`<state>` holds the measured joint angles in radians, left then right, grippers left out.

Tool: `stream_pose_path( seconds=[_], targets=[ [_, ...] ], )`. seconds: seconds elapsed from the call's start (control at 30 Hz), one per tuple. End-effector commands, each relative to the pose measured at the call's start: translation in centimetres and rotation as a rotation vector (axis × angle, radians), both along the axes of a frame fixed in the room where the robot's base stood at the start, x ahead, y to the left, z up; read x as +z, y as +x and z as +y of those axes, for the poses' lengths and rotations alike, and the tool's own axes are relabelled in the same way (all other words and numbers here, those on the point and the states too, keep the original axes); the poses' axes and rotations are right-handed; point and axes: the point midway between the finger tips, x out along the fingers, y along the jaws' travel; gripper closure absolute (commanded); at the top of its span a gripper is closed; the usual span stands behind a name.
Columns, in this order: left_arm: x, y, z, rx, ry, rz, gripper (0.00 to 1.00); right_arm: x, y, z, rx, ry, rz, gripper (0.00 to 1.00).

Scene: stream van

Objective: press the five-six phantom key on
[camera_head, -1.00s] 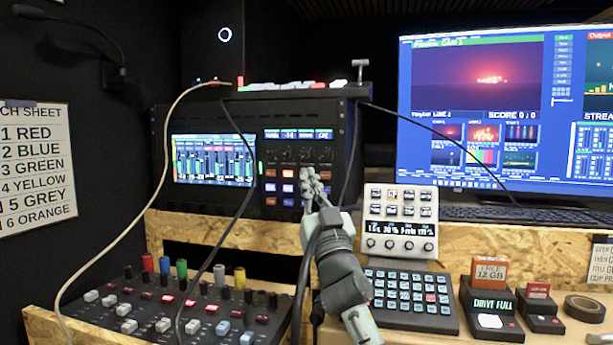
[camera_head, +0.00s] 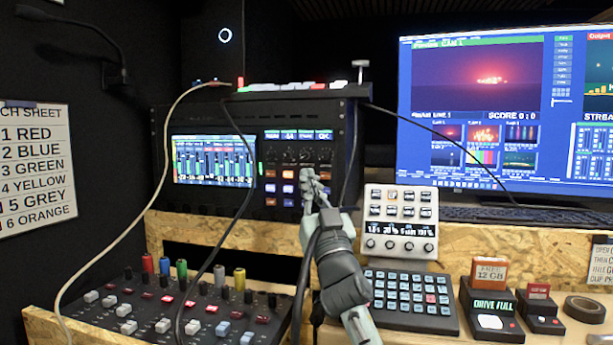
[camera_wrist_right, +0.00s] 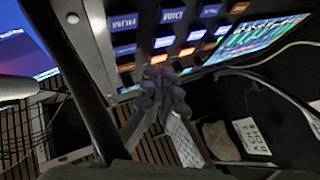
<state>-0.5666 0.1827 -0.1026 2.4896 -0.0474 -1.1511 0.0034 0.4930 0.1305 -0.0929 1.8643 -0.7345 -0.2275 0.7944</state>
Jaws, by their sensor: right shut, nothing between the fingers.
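The rack mixer (camera_head: 356,150) has a lit meter screen (camera_head: 213,160) and, to its right, a panel with knobs and a block of small lit keys (camera_head: 279,188), some orange and some blue. My right gripper (camera_head: 309,174) is shut and empty, its tips over the right part of this key block, hiding keys behind it. In the wrist view the gripper (camera_wrist_right: 160,76) points at the rows of blue and orange keys (camera_wrist_right: 165,42). I cannot read which key is the five-six phantom key or tell whether the tips touch one. My left gripper is out of view.
A black cable (camera_head: 238,205) and a pale cable (camera_head: 161,182) hang in front of the mixer. A white control deck (camera_head: 400,222) and a keypad (camera_head: 412,299) stand right of my arm. A fader console (camera_head: 180,315) lies lower left.

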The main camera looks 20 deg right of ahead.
Motion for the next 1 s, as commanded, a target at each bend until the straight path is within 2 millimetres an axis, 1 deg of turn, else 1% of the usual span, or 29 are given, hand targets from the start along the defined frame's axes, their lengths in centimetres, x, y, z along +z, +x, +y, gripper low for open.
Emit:
stream_pose_path(
  seconds=[0.27, 0.8, 1.0],
  targets=[
    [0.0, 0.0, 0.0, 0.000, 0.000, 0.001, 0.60, 0.1, -0.2, 0.1, 0.000, 0.000, -0.001, 1.00],
    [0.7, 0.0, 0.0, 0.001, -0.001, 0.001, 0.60, 0.0, -4.4, 3.0, 0.001, 0.001, -0.001, 1.00],
    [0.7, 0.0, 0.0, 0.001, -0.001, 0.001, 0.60, 0.1, -5.0, 3.4, -0.001, 0.000, -0.001, 1.00]
  ],
)
